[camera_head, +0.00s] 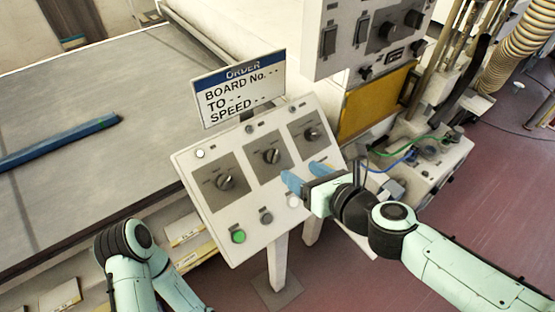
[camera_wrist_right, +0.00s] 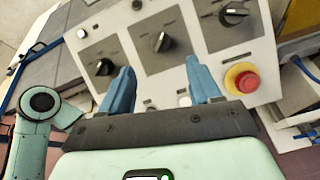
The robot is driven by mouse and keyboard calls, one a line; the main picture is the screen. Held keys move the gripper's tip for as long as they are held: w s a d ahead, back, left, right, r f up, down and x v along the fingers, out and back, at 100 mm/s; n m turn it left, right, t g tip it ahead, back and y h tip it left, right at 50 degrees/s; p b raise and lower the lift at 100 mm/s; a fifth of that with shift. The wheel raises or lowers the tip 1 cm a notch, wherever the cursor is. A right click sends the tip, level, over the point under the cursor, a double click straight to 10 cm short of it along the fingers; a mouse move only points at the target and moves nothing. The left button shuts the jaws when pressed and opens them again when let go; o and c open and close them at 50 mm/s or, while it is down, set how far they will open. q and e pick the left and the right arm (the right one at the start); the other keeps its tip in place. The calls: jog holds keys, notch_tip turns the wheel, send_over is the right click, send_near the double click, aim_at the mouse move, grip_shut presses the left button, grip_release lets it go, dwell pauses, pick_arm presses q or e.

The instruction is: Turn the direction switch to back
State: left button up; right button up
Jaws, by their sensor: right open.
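A tilted white control panel (camera_head: 188,164) carries three black rotary knobs in a row: a left knob (camera_head: 226,182), a middle knob (camera_head: 271,156) and a right knob (camera_head: 311,134). Their labels are too small to read, so I cannot tell which is the direction switch. My right gripper (camera_head: 304,175) is open and empty over the panel's lower right part. In the right wrist view its blue fingers (camera_wrist_right: 160,70) stand apart, with the middle knob (camera_wrist_right: 161,42) beyond the gap between them, apart from the fingers. My left arm shows, but its gripper is out of view.
A sign (camera_head: 240,90) reading ORDER, BOARD No., TO, SPEED stands above the panel. A green button (camera_head: 238,236) and a grey button (camera_head: 266,216) sit below the knobs. A red button (camera_wrist_right: 242,80) is right of my fingers. A blue board (camera_head: 60,142) lies on the conveyor.

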aim_at(276, 158)
jog(key=b+x, duration=0.2)
jog(key=x, duration=0.7)
jog(key=shift+w+a+f+b, duration=0.1)
jog(key=shift+f+b, duration=0.15)
jog(key=shift+b, duration=0.15)
pick_arm(q)
jog(key=f, duration=0.1)
jog(key=s+f, duration=0.1)
jog(key=f, duration=0.2)
jog(key=shift+s, duration=0.4)
pick_arm(e)
jog(key=shift+w+a, duration=0.2)
jog(key=shift+w, duration=0.15)
jog(key=c, duration=1)
